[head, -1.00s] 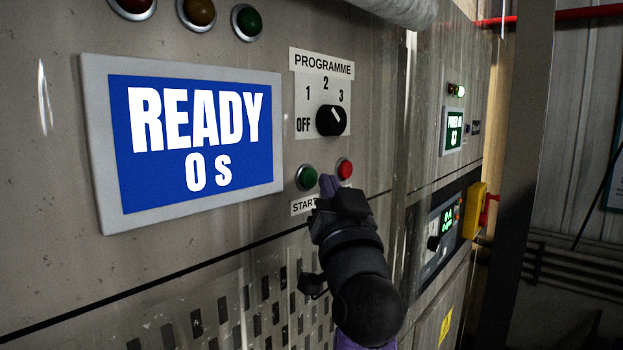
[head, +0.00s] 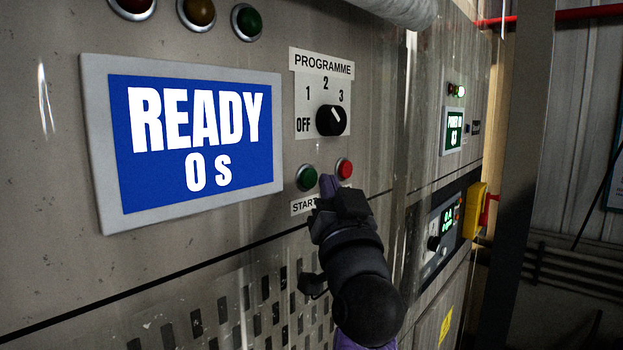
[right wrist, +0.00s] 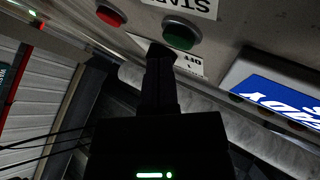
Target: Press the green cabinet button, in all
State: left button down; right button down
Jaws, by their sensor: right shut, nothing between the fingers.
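The green button (head: 306,178) sits on the cabinet front above the START label (head: 303,205), left of the red button (head: 344,168). My right gripper (head: 328,184) is shut and empty, its tips in front of the panel between the two buttons and a little to the right of the green one. In the right wrist view the green button (right wrist: 180,35) shows beside the shut fingertips (right wrist: 160,50), with the red button (right wrist: 111,15) farther left. I cannot tell whether the tips touch the panel. My left gripper is not in view.
The screen (head: 195,142) reads READY 0 s. The PROGRAMME knob (head: 331,120) is above the buttons. Several indicator lamps sit at the top left. A yellow switch box (head: 474,210) with a red handle stands out on the right. A thick pipe (head: 398,10) crosses the top.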

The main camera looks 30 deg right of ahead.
jog(key=shift+w, duration=0.1)
jog(key=shift+w+a, duration=0.2)
jog(key=shift+w, duration=0.1)
jog(key=shift+w+a+p, duration=0.2)
jog(key=shift+w+p, duration=0.1)
jog(key=shift+w, duration=0.15)
dwell(0.8)
jog(key=shift+s+d, duration=0.35)
jog(key=shift+s, duration=0.5)
jog(key=s, duration=0.1)
jog(key=s+d+p, duration=0.1)
jog(key=s, duration=0.1)
jog(key=s+d, duration=0.1)
jog(key=shift+s, duration=0.3)
dwell(0.6)
